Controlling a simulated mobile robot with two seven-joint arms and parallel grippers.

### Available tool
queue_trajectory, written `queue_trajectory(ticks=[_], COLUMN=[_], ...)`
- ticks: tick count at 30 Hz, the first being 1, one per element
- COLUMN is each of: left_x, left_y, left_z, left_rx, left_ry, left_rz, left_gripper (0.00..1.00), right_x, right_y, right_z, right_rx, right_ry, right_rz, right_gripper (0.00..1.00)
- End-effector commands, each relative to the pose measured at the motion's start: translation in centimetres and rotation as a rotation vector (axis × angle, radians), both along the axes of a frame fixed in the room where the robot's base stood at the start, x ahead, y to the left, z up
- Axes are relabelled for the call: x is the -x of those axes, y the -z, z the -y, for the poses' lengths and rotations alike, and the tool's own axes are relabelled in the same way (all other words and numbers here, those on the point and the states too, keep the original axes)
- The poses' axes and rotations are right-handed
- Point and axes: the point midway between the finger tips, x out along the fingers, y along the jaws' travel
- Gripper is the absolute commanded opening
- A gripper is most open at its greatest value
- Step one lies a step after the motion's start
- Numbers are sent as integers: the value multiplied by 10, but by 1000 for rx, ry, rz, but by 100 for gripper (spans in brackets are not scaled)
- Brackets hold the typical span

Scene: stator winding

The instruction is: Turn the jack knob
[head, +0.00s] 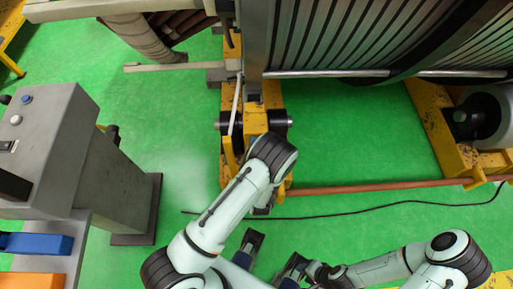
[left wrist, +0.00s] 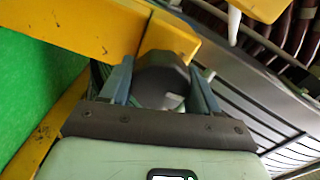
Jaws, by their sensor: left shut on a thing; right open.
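The yellow jack (head: 262,105) stands under the large machine, upper middle of the head view. In the left wrist view, a dark round knob (left wrist: 160,72) sits at a yellow beam between the fingers of my left gripper (left wrist: 162,80). The left gripper is shut on this knob, one blue-grey finger on each side. In the head view my left arm covers that spot, so the left gripper and the knob are mostly hidden there. My right gripper (head: 272,257) is open and empty at the bottom middle of the head view, apart from the jack.
A grey control cabinet (head: 125,185) stands at the left. A brown bar (head: 370,187) and a black cable (head: 390,207) run across the green floor to the right of the jack. A yellow stand (head: 430,125) is at the right.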

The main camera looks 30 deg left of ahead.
Motion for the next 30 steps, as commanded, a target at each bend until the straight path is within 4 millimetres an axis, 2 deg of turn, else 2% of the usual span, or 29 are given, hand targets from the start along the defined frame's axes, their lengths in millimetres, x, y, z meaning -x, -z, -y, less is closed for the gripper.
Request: queue_trajectory(ticks=[11, 12, 13, 14, 24, 30], left_x=[0, 0, 0, 0, 3, 28], left_y=[2, 2, 2, 1, 1, 2], left_z=[3, 3, 3, 3, 3, 18], left_rx=[7, 7, 7, 6, 4, 3], left_ry=[7, 7, 7, 6, 2, 5], left_rz=[-4, -4, -4, -3, -2, -7], left_gripper=[31, 74, 84, 86, 86, 86], right_x=[0, 0, 0, 0, 0, 0], right_y=[0, 0, 0, 0, 0, 1], right_z=[0, 0, 0, 0, 0, 0], right_rx=[0, 0, 0, 0, 0, -1], right_ry=[0, 0, 0, 0, 0, 0], right_rz=[0, 0, 0, 0, -1, 1], right_gripper=[43, 43, 43, 43, 43, 43])
